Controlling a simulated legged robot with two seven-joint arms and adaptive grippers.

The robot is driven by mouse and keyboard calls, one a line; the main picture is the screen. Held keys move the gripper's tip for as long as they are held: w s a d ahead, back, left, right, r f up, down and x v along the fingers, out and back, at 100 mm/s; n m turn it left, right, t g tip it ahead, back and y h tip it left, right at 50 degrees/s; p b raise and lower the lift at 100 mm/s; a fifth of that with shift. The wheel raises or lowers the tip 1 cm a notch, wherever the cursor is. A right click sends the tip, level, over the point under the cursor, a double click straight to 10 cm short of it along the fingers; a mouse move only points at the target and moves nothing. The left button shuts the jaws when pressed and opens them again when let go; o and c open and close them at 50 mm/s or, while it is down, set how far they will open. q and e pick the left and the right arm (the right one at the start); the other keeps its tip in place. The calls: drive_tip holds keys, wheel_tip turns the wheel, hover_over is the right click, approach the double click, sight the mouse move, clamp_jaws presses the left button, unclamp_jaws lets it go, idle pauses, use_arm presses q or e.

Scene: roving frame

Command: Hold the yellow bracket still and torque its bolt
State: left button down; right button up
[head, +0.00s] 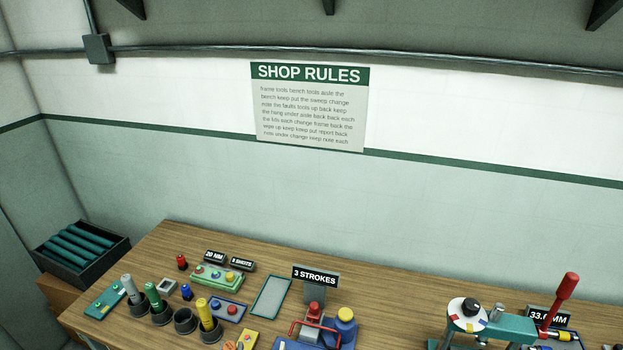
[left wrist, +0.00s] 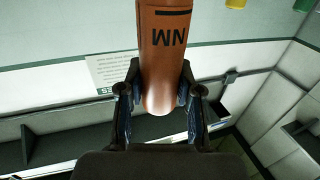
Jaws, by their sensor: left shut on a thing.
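In the left wrist view, my left gripper (left wrist: 159,80) is shut on an orange cylindrical tool (left wrist: 164,55) with "NM" printed on it. The tool's rounded end shows between the fingers, and its other end leaves the top of the picture. My grippers cannot be made out in the head view. A small yellow piece (head: 248,338), perhaps the bracket, lies at the bottom edge of the head view and is partly cut off. Its bolt cannot be made out. A sign reading "20 NM" (head: 214,255) stands at the back of the bench.
On the wooden bench (head: 172,240), grey (head: 130,289), green (head: 153,295) and yellow (head: 205,314) handles stand in cups. One cup (head: 184,320) is empty. A "3 STROKES" sign (head: 315,276) is mid-bench. A teal press with a red lever (head: 560,298) stands right.

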use_arm(q)
drive_tip(key=shift+s+d+f+b, duration=0.1)
drive_tip(key=shift+d+f+b, duration=0.15)
drive_tip(key=shift+f+b, duration=0.5)
drive_tip(key=shift+s+d+f+b, duration=0.1)
drive_tip(key=shift+d+f+b, duration=0.1)
drive_tip(key=shift+f+b, duration=0.5)
drive_tip(key=shift+d, duration=0.15)
